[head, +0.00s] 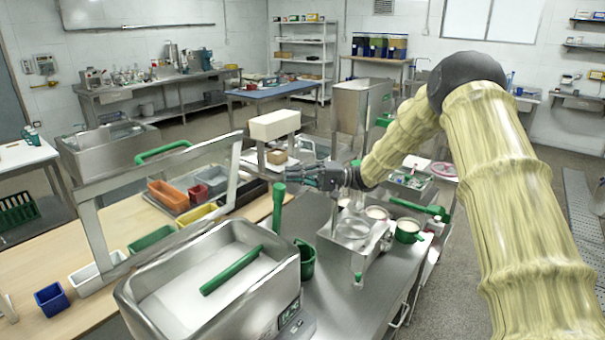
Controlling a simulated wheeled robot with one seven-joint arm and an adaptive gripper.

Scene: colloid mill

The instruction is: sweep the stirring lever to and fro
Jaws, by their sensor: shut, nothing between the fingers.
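Several green levers or handles show, and I cannot tell for sure which is the stirring lever. An upright green lever (278,208) stands just behind the steel basin, its thick top close below and left of my gripper. Another green bar (232,270) lies slantwise over the pale content of the steel basin (150,315). A third green lever (418,206) sticks out at the right of the steel mill (340,262). My gripper (284,173) points left, shut and empty. It looks close to the upright lever's top, but contact is not clear.
A metal frame (95,225) rises over the wooden bench (115,215) with coloured bins on the left. A green cup (407,232) stands right of the mill. A tall steel cabinet (352,108) and a white box (274,125) are behind my gripper.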

